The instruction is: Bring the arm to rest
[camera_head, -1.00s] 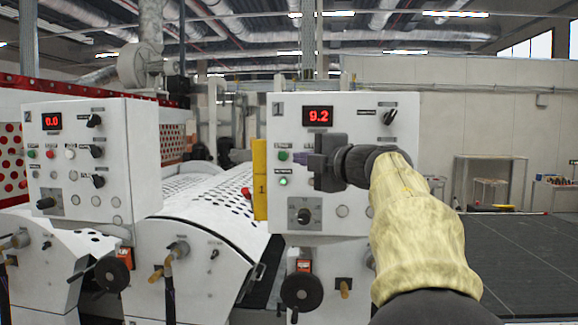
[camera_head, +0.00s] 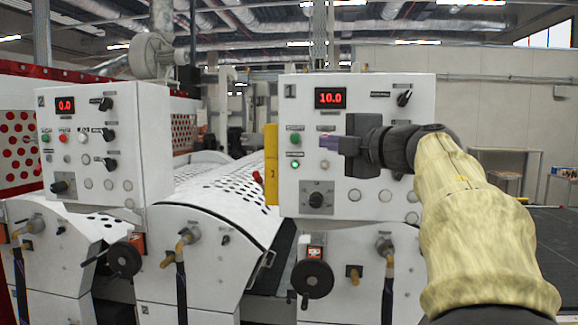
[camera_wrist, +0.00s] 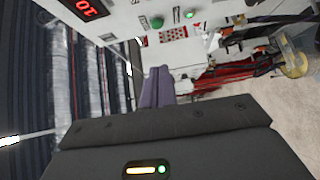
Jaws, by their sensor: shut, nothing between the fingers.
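My arm, in a yellow sleeve (camera_head: 465,215), reaches in from the lower right in the head view. My gripper (camera_head: 322,142) points left, in front of the panel of the control box marked 1 (camera_head: 345,92). Its purple fingers are shut and empty. In the wrist view my gripper's fingers (camera_wrist: 157,88) are together, with the panel (camera_wrist: 150,22) beyond them. The red display (camera_head: 331,98) reads 10.0, and a green light (camera_head: 295,164) glows below it. I cannot tell whether the fingertips touch the panel.
A second control box (camera_head: 90,130) showing 0.0 stands at left. White perforated roller covers (camera_head: 225,195) lie between the boxes. Black handwheels (camera_head: 312,279) and valves (camera_head: 186,240) stick out below. Dark floor (camera_head: 555,235) is open at right.

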